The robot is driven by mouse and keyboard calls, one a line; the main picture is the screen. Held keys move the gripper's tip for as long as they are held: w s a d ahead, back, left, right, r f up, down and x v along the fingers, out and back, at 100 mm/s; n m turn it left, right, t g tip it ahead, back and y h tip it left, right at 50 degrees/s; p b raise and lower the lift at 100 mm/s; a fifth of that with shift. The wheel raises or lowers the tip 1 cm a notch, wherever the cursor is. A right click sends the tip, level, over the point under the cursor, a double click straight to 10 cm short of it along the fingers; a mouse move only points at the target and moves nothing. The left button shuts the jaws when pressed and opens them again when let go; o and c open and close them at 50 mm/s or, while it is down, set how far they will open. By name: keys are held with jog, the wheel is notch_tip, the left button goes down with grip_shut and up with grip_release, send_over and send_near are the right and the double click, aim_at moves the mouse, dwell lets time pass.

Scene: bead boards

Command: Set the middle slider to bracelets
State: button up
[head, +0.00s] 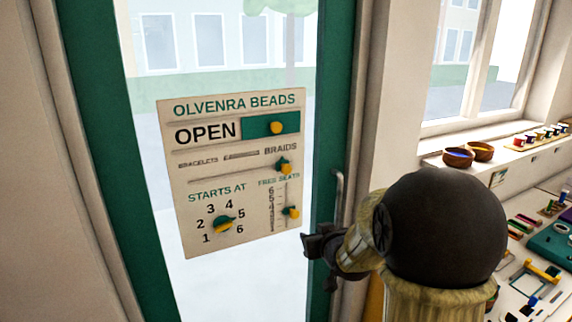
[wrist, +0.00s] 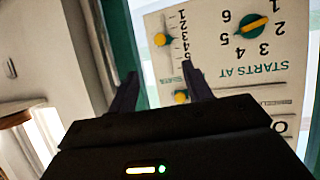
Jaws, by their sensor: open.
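The board (head: 180,130) hangs on a glass door and reads OLVENRA BEADS. Its middle slider has a horizontal slot between BRACELETS on the left and BRAIDS on the right. The slider's yellow and green knob (head: 285,168) sits at the right end, under BRAIDS. The wrist view is upside down and shows this knob (wrist: 181,97) close by the right finger, which partly covers it. My gripper (head: 317,262) is open and empty, below and right of the board's lower right corner in the head view. Its spread fingers (wrist: 164,75) point toward the board.
The OPEN slider (head: 277,127) is above, the STARTS AT dial (head: 224,223) lower left, and the FREE SEATS vertical slider knob (head: 291,212) below the middle knob. A door handle (head: 338,195) stands right of the board.

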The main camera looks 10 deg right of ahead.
aim_at(288, 169)
jog(key=w+r+n+t+y+p, duration=0.1)
jog(key=w+r+t+y, duration=0.3)
jog(key=r, duration=0.5)
jog(key=shift+w+d+n, duration=0.45)
jog(key=shift+w+n, duration=0.15)
jog(key=shift+r, duration=0.1)
jog(key=p+x, duration=0.2)
jog(key=x, duration=0.3)
jog(key=p+x, duration=0.2)
jog(key=x, duration=0.4)
jog(key=r+p+x, duration=0.1)
jog(key=p+x, duration=0.2)
jog(key=x, duration=0.2)
jog(key=shift+w+a, duration=0.1)
jog(key=shift+w, duration=0.25)
jog(key=shift+w+f, duration=0.15)
jog(key=shift+w, duration=0.2)
jog(key=shift+c, duration=0.2)
grip_shut()
